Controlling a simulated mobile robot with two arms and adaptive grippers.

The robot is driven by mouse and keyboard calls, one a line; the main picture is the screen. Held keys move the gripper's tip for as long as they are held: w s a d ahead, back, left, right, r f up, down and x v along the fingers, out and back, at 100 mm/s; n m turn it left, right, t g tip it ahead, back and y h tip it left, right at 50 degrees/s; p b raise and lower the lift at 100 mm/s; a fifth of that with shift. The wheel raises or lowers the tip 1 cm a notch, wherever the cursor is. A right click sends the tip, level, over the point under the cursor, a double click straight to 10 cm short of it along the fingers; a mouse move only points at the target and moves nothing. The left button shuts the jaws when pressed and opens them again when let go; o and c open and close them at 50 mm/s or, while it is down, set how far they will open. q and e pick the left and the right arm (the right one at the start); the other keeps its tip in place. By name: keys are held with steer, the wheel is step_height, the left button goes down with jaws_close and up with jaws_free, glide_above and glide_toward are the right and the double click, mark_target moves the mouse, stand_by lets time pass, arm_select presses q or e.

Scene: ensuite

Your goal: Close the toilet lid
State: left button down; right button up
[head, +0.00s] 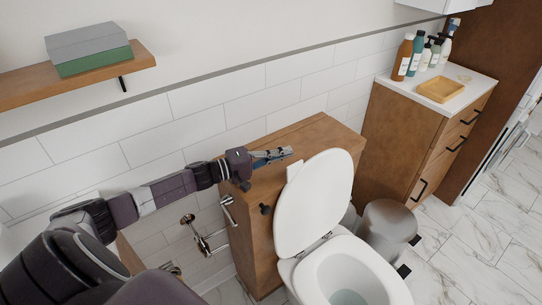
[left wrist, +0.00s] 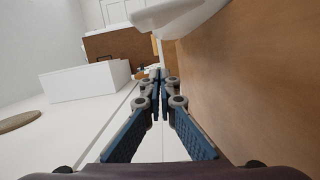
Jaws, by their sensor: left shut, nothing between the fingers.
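The white toilet lid (head: 314,205) stands raised, leaning back toward the wooden box behind the toilet. The toilet bowl (head: 352,272) below it is open, with the seat ring down. My left gripper (head: 289,152) is shut and empty, above the wooden box, just left of the lid's upper edge and apparently behind it. Contact with the lid cannot be told. In the left wrist view, the shut fingers (left wrist: 160,76) point forward, and a white rounded edge, likely the lid (left wrist: 180,18), shows above and ahead of them. My right gripper is not in view.
The wooden box (head: 258,240) stands against the tiled wall, with a paper holder (head: 227,208) and tap fittings (head: 204,241) on the left. A grey bin (head: 388,226) and a drawer cabinet (head: 410,140) are on the right. A shelf (head: 130,62) is upper left.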

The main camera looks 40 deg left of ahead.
arm_select(q)
steer(key=x, duration=0.2)
steer(key=shift+w+d, duration=0.15)
steer(key=shift+d, duration=0.25)
steer(key=shift+s+d+f+p, duration=0.1)
steer(key=shift+s+d+p, duration=0.1)
steer(key=shift+d+p, duration=0.25)
steer(key=shift+s+d+f+p, duration=0.1)
steer(key=shift+s+d+p, duration=0.1)
steer(key=shift+d, duration=0.4)
steer(key=shift+s+d, duration=0.2)
steer(key=shift+d, duration=0.3)
steer(key=shift+d, duration=0.1)
